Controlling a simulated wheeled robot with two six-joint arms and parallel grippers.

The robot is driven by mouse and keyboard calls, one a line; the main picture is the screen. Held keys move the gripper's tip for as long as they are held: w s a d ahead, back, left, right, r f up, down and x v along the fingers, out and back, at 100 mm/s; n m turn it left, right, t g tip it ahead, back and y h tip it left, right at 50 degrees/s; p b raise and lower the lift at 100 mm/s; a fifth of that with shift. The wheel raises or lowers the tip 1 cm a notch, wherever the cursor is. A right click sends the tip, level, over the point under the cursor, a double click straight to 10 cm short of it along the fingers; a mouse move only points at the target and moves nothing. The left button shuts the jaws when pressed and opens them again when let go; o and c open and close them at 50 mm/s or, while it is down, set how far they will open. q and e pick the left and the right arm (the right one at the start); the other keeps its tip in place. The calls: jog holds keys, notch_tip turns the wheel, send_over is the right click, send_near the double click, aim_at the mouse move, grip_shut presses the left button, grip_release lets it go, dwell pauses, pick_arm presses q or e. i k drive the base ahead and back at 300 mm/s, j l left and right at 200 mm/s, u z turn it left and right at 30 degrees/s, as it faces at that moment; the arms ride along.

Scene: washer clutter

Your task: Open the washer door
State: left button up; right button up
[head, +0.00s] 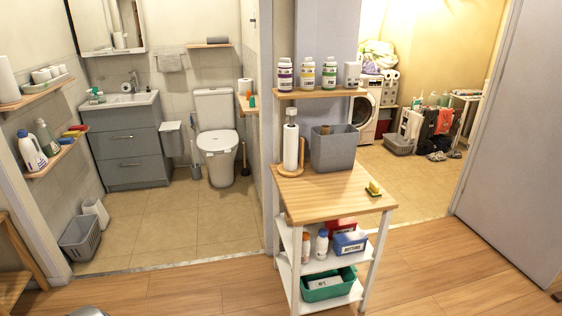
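A white front-loading washer (361,121) stands in the far laundry room, seen through the doorway right of centre. Its round dark door (364,108) faces left toward the doorway and looks shut, though it is small in the picture. The washer's left part is hidden behind the wall edge and the shelf items.
A wooden-topped trolley (330,190) with a grey bin (335,150) stands ahead, partly before the laundry doorway. An open grey door (515,150) is at the right. Clothes (430,125) and a basket (398,143) lie near the washer. Floor (425,255) right of the trolley is clear.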

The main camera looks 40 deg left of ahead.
aim_at(371, 104)
jog(key=i+l+u, duration=0.1)
jog(key=i+u, duration=0.3)
jog(key=i+l+u, duration=0.2)
jog(key=u, duration=0.2)
jog(key=i+l+u, duration=0.55)
jog(key=u, duration=0.25)
jog(key=i+l, duration=0.15)
jog(key=l, duration=0.2)
jog(key=i+l, duration=0.15)
jog(key=l, duration=0.15)
jog(key=i+l, duration=0.15)
jog(key=l, duration=0.2)
jog(key=i+l+u, duration=0.1)
jog(key=l, duration=0.25)
jog(key=i+l, duration=0.15)
jog(key=l, duration=0.2)
jog(key=i+l, duration=0.15)
jog(key=l, duration=0.2)
